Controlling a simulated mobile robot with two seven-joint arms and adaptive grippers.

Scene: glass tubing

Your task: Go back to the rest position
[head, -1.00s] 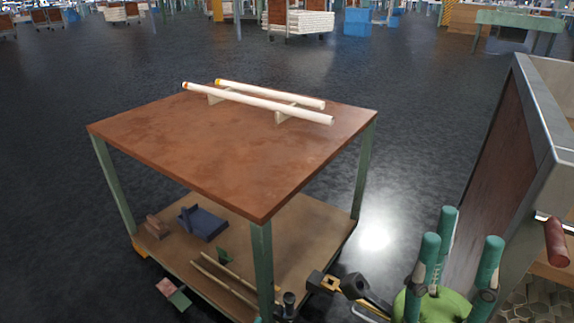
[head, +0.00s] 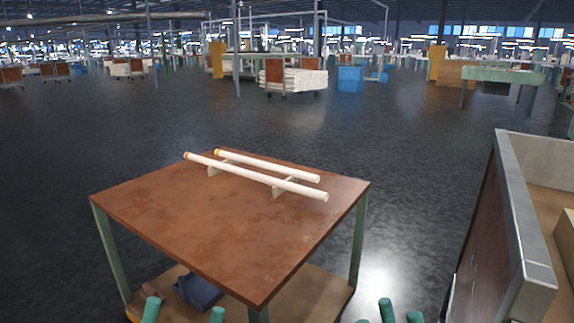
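My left gripper (head: 184,312) shows at the bottom edge, left of centre, as two teal fingertips standing wide apart with nothing between them. My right gripper (head: 389,312) shows at the bottom edge, right of centre, as three spread teal fingertips holding nothing visible. Both palms and arms are below the frame. A long white glass tube (head: 255,175) and a second, shorter tube (head: 270,165) lie side by side on small pale supports (head: 283,188) on the brown table (head: 225,220). Both tubes have an orange mark at the left end. The fingertips are apart from the tubes.
The table's lower shelf (head: 290,292) holds a dark blue object (head: 198,291). A large metal-edged bin (head: 512,215) stands close at the right. Dark open floor (head: 100,130) surrounds the table, with carts, a blue box (head: 350,79) and a green table (head: 503,76) far off.

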